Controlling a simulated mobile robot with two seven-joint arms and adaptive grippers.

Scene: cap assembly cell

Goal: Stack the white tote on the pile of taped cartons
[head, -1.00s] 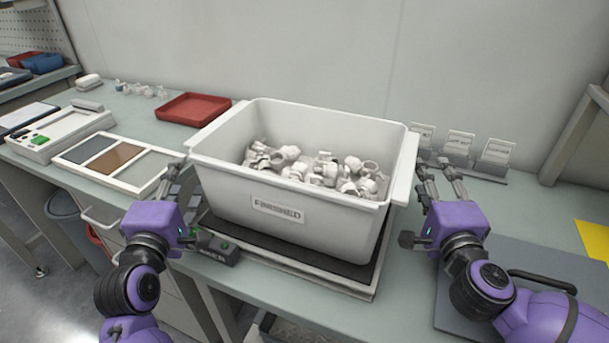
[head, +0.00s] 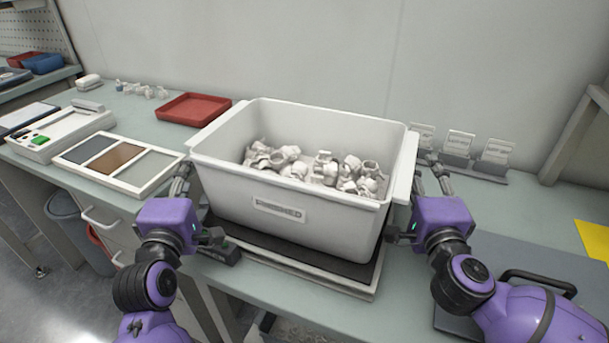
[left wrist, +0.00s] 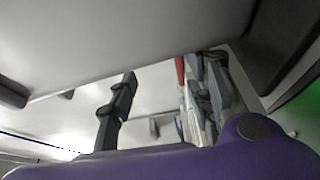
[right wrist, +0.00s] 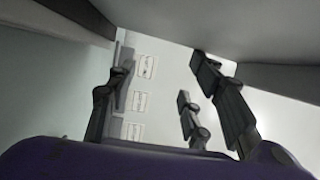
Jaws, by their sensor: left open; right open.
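The white tote (head: 240,190), labelled and partly filled with white caps and fittings, sits upright on a dark-topped platform on the bench in the head view. My left gripper (head: 181,180) is open beside the tote's left end, below its rim. In the left wrist view the tote wall (left wrist: 130,40) fills the upper part, with the dark fingers below it. My right gripper (head: 434,172) is open beside the tote's right end. In the right wrist view its spread fingers show under the tote (right wrist: 230,25). No taped cartons are in view.
A red tray (head: 193,108) and a three-panel frame (head: 118,160) lie left of the tote. Small card holders (head: 458,150) stand at the back right. A dark mat (head: 530,262) with a black handle lies at the right.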

